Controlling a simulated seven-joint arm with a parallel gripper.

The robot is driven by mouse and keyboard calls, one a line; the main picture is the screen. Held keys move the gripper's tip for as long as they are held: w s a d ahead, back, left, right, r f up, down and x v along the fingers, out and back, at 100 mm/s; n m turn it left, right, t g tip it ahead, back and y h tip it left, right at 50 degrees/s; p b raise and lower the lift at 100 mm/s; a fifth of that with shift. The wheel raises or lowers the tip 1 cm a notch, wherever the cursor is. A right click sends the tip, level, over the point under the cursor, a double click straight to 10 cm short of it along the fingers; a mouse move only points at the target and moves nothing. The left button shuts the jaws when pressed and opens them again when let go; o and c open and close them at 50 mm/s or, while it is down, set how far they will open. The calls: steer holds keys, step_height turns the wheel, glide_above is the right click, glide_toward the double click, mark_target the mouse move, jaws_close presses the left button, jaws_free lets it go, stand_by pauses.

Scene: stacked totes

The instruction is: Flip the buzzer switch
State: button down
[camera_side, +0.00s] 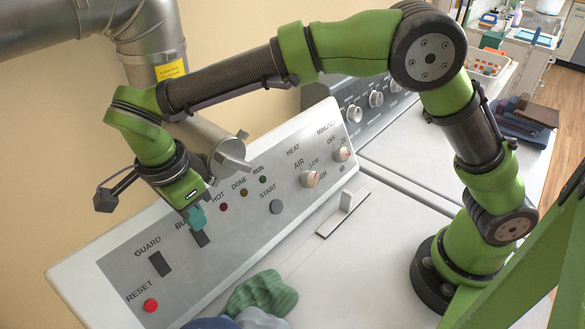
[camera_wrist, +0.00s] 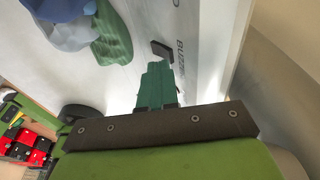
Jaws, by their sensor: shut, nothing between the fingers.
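The buzzer switch (camera_side: 201,238) is a dark rocker on the grey sloped control panel (camera_side: 230,250), under a label partly covered by my gripper. It also shows in the wrist view (camera_wrist: 161,49), beside letters that begin "BUZZ". My gripper (camera_side: 197,218) has teal fingers, closed together and empty. They are just above the switch in the side view and cover part of it. In the wrist view, the fingertips (camera_wrist: 157,66) point at the switch, close to its edge. I cannot tell whether they touch it or which way it is tipped.
The dark guard switch (camera_side: 160,264) and red reset button (camera_side: 151,305) lie lower left. Small lamps, the start button (camera_side: 276,207) and knobs (camera_side: 309,179) lie right. Green cloth (camera_side: 262,293) lies in front of the panel. A metal duct (camera_side: 150,45) rises behind.

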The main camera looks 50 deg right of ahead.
mark_target(200, 237)
steer(key=shift+f, duration=0.15)
step_height(200, 237, up, 7)
stand_by(0.9)
